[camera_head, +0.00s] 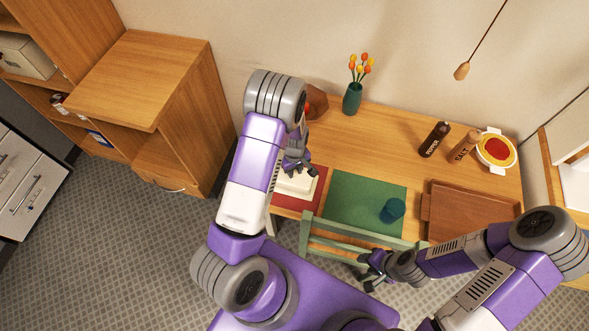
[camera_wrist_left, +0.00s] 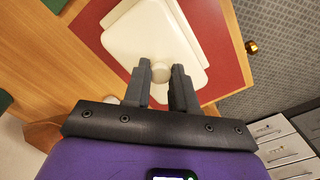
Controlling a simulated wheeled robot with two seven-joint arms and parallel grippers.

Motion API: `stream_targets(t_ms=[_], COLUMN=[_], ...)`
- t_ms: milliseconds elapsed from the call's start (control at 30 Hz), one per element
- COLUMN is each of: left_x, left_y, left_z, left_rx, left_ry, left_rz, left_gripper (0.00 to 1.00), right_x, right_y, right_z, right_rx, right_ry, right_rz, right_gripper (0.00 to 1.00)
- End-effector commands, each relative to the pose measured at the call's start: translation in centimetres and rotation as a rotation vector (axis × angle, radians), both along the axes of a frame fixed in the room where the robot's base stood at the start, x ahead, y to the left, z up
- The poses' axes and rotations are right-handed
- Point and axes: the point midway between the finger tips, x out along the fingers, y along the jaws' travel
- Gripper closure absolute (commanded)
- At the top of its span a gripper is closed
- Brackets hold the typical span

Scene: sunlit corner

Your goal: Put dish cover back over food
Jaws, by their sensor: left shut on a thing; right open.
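The cream-white dish cover (camera_head: 297,186) is above the red placemat (camera_head: 318,186), at the left end of the table. In the left wrist view the cover (camera_wrist_left: 147,32) shows its round knob (camera_wrist_left: 160,72) between the fingers of my left gripper (camera_wrist_left: 163,78). In the head view my left gripper (camera_head: 297,166) is at the cover's top, shut on the knob. I cannot tell whether the cover is resting or slightly raised. No food shows beneath it. My right gripper (camera_head: 369,275) is open and empty, low by the green chair.
A green placemat (camera_head: 362,199) holds a dark teal cup (camera_head: 391,211). A brown tray (camera_head: 465,208), two shakers, including a pepper one (camera_head: 434,139), and a white dish with red contents (camera_head: 496,150) are to the right. A flower vase (camera_head: 352,99) stands behind. A green chair (camera_head: 345,235) is in front.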

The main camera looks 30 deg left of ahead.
Motion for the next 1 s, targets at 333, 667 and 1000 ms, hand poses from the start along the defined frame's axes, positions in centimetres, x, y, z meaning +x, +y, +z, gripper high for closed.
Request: stream_targets(t_ms=[333,667,1000], left_x=[0.05,0.05,0.05], left_y=[0.02,0.02,0.02], left_z=[-0.16,-0.25,-0.68], left_rx=[-0.001,-0.001,-0.001], left_ry=[-0.001,-0.001,-0.001], left_rz=[0.0,0.0,0.001], left_gripper=[1.0,1.0,1.0], right_x=[0.0,0.0,0.0], right_y=[0.0,0.0,0.0], right_z=[-0.26,-0.33,-0.71], right_rx=[0.0,0.0,0.0], right_ry=[0.0,0.0,0.0], right_rz=[0.0,0.0,0.0], right_gripper=[0.57,0.57,0.57])
